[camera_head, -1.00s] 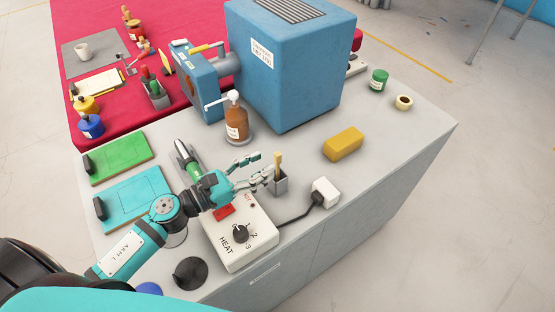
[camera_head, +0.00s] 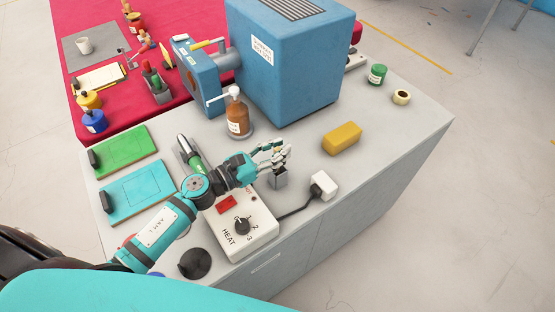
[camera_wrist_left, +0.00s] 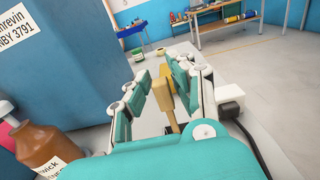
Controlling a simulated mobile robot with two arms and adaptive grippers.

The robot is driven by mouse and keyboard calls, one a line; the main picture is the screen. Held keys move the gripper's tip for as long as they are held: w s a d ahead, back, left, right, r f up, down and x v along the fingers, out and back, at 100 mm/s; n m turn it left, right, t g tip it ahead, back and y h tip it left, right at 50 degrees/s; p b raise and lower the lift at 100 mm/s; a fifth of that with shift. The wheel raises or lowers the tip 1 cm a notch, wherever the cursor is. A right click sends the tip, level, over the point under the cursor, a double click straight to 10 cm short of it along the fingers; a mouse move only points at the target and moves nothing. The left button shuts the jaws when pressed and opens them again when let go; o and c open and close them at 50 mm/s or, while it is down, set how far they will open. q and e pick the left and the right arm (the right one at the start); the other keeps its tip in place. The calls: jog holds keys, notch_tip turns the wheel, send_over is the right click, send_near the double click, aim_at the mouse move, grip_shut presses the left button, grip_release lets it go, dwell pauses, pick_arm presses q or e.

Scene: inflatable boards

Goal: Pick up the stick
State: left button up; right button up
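The stick (camera_wrist_left: 171,112) is a thin light-wood piece. In the left wrist view it stands between the two fingers of my left gripper (camera_wrist_left: 162,88), with gaps to both sides. In the head view my left gripper (camera_head: 277,152) is at the small grey holder (camera_head: 278,179), and its fingers hide most of the stick. The fingers are apart and do not appear to press on it. My right gripper is in neither view.
The heater box (camera_head: 240,222) with its dial lies below my left arm. A white plug block (camera_head: 324,186) and yellow block (camera_head: 342,138) are to the right. A brown pump bottle (camera_head: 238,118) and blue machine (camera_head: 285,70) stand behind.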

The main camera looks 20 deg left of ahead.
pick_arm(q)
grip_shut()
